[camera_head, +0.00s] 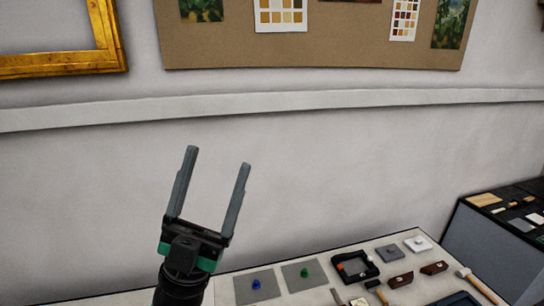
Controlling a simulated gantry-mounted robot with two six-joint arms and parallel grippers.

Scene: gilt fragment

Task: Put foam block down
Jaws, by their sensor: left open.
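My left gripper (218,159) is open and points upward in front of the bare wall. Nothing shows between its two grey fingers. It is above and to the left of most things on the table (330,262). A light block (418,244) and a grey block (389,253) lie on the table at the right, apart from the gripper. I cannot tell whether either is the foam block. My right gripper is not in view.
Two grey squares bear a blue piece (256,284) and a green piece (304,272). A black tray (370,278), brown blocks (401,280) and a hammer (478,285) lie to the right. A side bench (480,245) stands far right. The wall area around the gripper is clear.

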